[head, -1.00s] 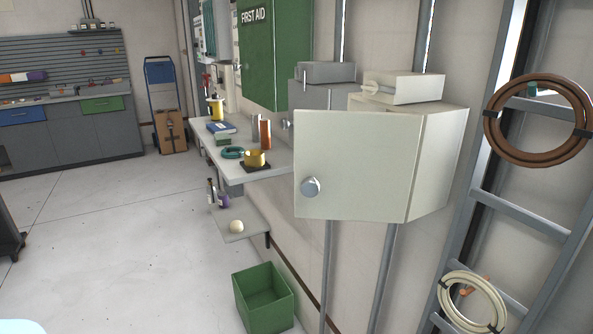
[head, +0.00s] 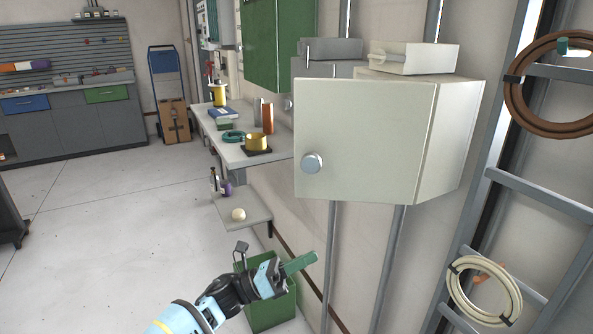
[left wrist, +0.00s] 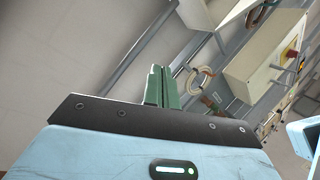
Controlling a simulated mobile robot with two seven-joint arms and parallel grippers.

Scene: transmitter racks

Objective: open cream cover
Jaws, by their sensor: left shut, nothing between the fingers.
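The cream cover (head: 355,135) is the front door of a cream box on the wall. It looks closed, with a round silver knob (head: 312,163) near its lower left. My left gripper (head: 314,258) is below the box, in front of the green bin, apart from the cover. Its green fingers are together and empty. My right gripper is not in view.
A green bin (head: 268,318) stands on the floor behind my left gripper. A shelf (head: 236,150) with small items is left of the box. A ladder rack with a brown coil (head: 517,108) and a cream coil (head: 458,292) is at right.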

